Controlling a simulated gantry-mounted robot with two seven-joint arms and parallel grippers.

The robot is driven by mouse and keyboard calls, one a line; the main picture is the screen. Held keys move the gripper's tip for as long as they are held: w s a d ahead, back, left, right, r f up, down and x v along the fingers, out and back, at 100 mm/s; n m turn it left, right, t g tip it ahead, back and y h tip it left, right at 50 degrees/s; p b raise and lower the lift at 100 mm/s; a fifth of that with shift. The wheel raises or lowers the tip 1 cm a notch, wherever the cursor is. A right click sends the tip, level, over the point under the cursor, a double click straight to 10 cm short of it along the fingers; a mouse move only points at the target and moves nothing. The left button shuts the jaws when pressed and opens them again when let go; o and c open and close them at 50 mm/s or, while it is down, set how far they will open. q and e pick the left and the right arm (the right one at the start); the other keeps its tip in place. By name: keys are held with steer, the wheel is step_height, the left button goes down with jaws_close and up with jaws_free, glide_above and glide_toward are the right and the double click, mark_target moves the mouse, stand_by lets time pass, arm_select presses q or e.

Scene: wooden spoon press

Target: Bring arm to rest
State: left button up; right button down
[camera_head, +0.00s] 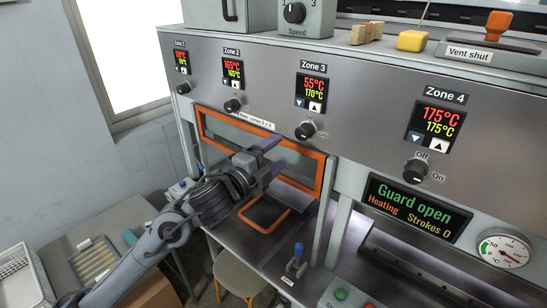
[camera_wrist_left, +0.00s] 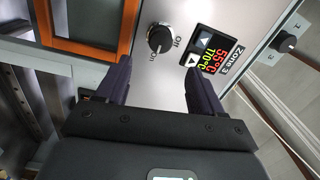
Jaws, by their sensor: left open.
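My left gripper (camera_head: 271,157) is open and empty in the head view, in front of the orange-framed guard window (camera_head: 213,126) and left of the Zone 3 knob (camera_head: 306,131). In the left wrist view the two dark fingers (camera_wrist_left: 160,75) are spread apart with nothing between them. The Zone 3 knob (camera_wrist_left: 160,38) shows beyond the fingertips there, apart from them. The Zone 3 display (camera_head: 312,89) reads 55°C over 170°C. My right gripper is not in view.
The status display (camera_head: 416,212) reads "Guard open", "Heating", "Strokes 0". A blue-topped lever (camera_head: 297,261) stands below the panel. A stool (camera_head: 242,276) is under the bench. A table with a white basket (camera_head: 18,276) is at lower left.

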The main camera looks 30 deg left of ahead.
arm_select(q)
steer(key=shift+s, duration=0.1)
stand_by(0.3)
steer(key=s+d+f+n+g, duration=0.1)
steer(key=s+d+f+g, duration=0.15)
steer(key=f, duration=0.85)
steer(key=s+d+f+n+g, duration=0.1)
steer(key=s+d+f+g, duration=0.2)
steer(key=f, duration=0.9)
steer(key=s+d+f+n+g+y, duration=0.15)
steer(key=s+f+n, duration=0.25)
steer(key=s+f, duration=0.8)
steer(key=s+a+f+n+g+y, duration=0.15)
steer(key=s+n+g, duration=0.3)
steer(key=s, duration=0.55)
steer(key=s+a+f+n+g+y, duration=0.1)
steer(key=s+a+f+n+g, duration=0.15)
steer(key=s+n, duration=0.55)
step_height(320, 180, up, 17)
steer(key=s+m+p, duration=0.1)
steer(key=s+p, duration=0.1)
steer(key=p, duration=1.4)
steer(key=shift+a, duration=0.15)
